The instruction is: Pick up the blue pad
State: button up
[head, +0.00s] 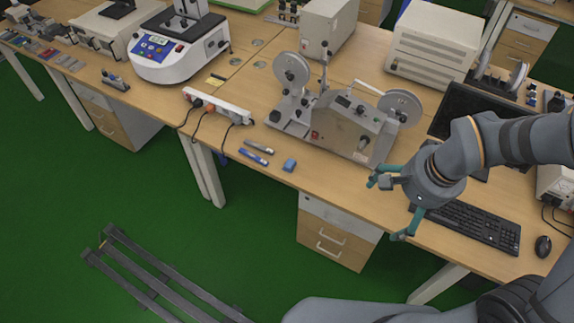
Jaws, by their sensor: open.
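A small blue pad (290,165) lies flat on the wooden desk near its front edge. It is left of my gripper and in front of the grey reel machine. My gripper (388,208) has teal fingers spread apart and holds nothing. It hangs over the front edge of the desk, to the right of the pad and left of the keyboard. It is clear of the pad.
Two pens or markers (254,156) lie just left of the pad. A grey machine with two reels (345,125) stands behind it. A white power strip (218,106) is farther left. A black keyboard (465,224) and a mouse (542,246) are at right.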

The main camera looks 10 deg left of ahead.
dwell(0.4)
jog(key=c, duration=1.1)
